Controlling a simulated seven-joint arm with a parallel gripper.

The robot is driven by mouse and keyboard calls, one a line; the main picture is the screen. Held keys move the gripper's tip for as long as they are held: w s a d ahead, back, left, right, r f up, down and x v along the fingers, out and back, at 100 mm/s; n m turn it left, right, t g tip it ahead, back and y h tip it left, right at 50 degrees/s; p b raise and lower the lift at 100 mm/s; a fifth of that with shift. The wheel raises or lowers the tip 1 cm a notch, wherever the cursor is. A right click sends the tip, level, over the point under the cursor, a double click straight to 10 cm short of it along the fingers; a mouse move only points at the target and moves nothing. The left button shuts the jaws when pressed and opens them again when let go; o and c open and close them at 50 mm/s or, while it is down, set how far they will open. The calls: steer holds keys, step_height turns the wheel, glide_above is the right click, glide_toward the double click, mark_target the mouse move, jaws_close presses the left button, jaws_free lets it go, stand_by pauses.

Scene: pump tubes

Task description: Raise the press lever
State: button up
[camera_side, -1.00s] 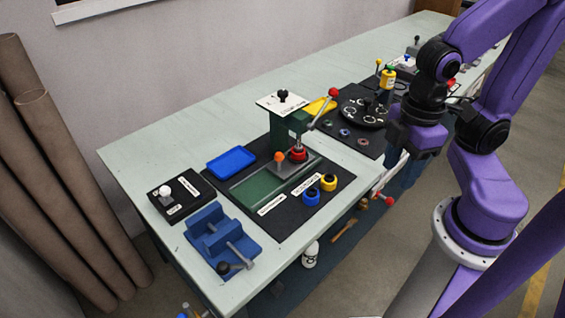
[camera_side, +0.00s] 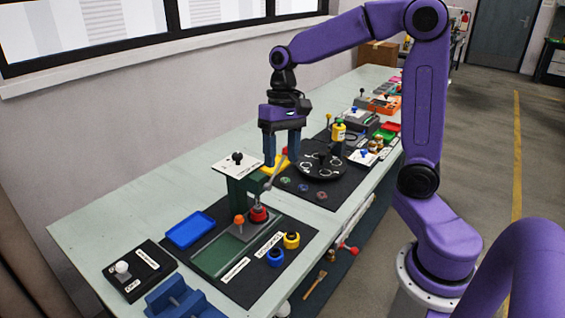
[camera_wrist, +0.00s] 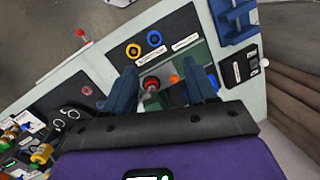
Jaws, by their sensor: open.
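The press stands on a black mat, with a green column (camera_side: 238,192) and a white top plate (camera_side: 237,166). Its grey lever (camera_side: 275,175) slants up to the right, toward my gripper. Contact is unclear.
A blue tray (camera_side: 190,230), an orange knob (camera_side: 239,219) and blue and yellow rings (camera_side: 291,240) are near the press. A round black plate (camera_side: 320,166) and a yellow bottle (camera_side: 338,131) stand behind to the right. The left tabletop is mostly clear.

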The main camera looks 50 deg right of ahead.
steer(key=w+d+r+m+y, duration=0.1)
steer(key=w+d+m+y, duration=0.1)
steer(key=w+d+m, duration=0.65)
steer(key=m+t, duration=0.2)
steer(key=m, duration=0.2)
glide_toward(284, 156)
steer(key=shift+y, duration=0.3)
steer(key=x, duration=0.8)
steer(key=d+x, duration=0.1)
steer(key=x, duration=0.3)
steer(key=shift+w+f, duration=0.15)
steer(key=shift+f, duration=0.05)
jaws_close()
